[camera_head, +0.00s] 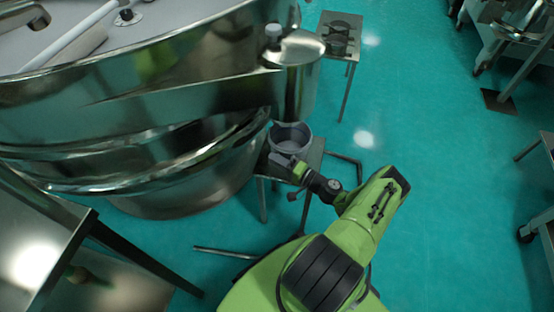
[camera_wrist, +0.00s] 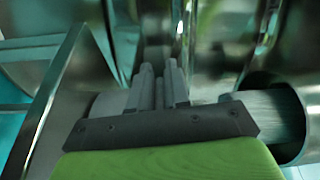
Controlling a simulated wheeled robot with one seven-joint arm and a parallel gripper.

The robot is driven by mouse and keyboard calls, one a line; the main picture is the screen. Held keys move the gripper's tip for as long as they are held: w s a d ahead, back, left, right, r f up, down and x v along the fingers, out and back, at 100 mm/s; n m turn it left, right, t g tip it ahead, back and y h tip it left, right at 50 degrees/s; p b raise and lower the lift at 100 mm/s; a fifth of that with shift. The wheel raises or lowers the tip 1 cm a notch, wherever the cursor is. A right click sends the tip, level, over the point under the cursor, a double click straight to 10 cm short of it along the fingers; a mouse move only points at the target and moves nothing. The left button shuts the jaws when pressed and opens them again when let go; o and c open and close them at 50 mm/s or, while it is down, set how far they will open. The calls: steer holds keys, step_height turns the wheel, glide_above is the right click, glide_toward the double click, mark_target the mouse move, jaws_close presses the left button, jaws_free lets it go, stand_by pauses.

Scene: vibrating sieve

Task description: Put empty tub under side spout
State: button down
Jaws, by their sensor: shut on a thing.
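A grey round tub (camera_head: 291,139) with an open top is in the head view. It looks empty and sits at or just above a small metal stand (camera_head: 316,158); I cannot tell whether it touches. The shiny side spout (camera_head: 299,88) of the sieve comes down just behind and above the tub. My gripper (camera_head: 285,160) is at the tub's near side, shut on it. In the wrist view my gripper's fingers (camera_wrist: 160,88) are close together, with a thin grey part between them. Most of the tub is not clear there.
The large steel sieve (camera_head: 130,110) fills the left. A second metal stand (camera_head: 340,33) stands behind the spout. A metal table (camera_head: 40,250) is at lower left. The green floor (camera_head: 430,170) to the right is clear, with equipment along the right edge.

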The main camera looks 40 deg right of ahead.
steer(key=shift+f, duration=0.6)
steer(key=c, duration=1)
jaws_free()
steer(key=shift+r, duration=0.1)
steer(key=p+v, duration=0.1)
steer(key=v, duration=1.4)
steer(key=shift+s, duration=0.4)
